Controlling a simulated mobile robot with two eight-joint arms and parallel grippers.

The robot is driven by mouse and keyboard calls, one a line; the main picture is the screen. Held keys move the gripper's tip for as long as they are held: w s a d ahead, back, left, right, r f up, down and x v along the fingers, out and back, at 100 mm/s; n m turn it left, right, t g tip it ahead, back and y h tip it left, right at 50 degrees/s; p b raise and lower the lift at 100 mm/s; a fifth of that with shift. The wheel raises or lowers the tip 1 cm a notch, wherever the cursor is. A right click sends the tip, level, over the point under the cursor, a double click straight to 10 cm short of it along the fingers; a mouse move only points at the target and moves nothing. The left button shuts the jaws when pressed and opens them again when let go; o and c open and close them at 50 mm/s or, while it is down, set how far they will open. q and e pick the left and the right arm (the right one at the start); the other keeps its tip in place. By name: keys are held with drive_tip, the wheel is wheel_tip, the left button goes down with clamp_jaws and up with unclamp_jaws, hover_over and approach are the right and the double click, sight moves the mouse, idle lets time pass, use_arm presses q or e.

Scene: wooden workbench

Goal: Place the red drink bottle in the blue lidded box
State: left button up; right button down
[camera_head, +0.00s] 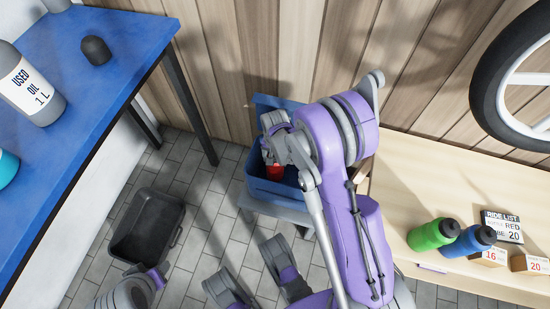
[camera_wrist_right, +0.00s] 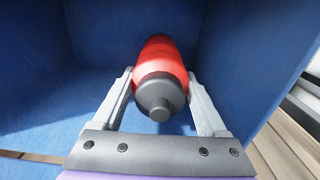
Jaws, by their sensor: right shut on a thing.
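The red drink bottle (camera_wrist_right: 160,60) has a dark grey cap and lies between the fingers of my right gripper (camera_wrist_right: 160,100), which is shut on it. In the head view a small part of the red bottle (camera_head: 275,170) shows inside the blue lidded box (camera_head: 265,191), below my right gripper (camera_head: 268,145). The box's lid is open, raised against the wall side. Blue walls surround the bottle in the wrist view. I cannot tell whether the bottle touches the box floor. My arm hides much of the box. The left gripper's fingers are not clearly visible.
The box stands on a grey stool (camera_head: 280,211). A wooden bench (camera_head: 410,190) at right holds a green bottle (camera_head: 433,234), a blue bottle (camera_head: 470,241) and a ride list sign (camera_head: 502,225). A black crate (camera_head: 147,228) is on the floor. A blue table (camera_head: 115,50) stands at left.

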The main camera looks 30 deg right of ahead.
unclamp_jaws()
drive_tip(key=shift+f, duration=0.15)
drive_tip(key=shift+r+p, duration=0.3)
drive_tip(key=shift+r, duration=0.2)
wheel_tip(320, 180, up, 11)
drive_tip(key=p, duration=0.3)
drive_tip(key=shift+r, duration=0.15)
drive_tip(key=s+a+r+n+t, duration=0.2)
drive_tip(key=s+a+r+n, duration=0.2)
drive_tip(key=s, duration=0.5)
drive_tip(key=s+a+r+n+t, duration=0.2)
drive_tip(key=s+a+r+n, duration=0.3)
drive_tip(key=s, duration=0.5)
wheel_tip(320, 180, up, 3)
drive_tip(key=shift+f+n, duration=0.15)
drive_tip(key=shift+n, duration=0.25)
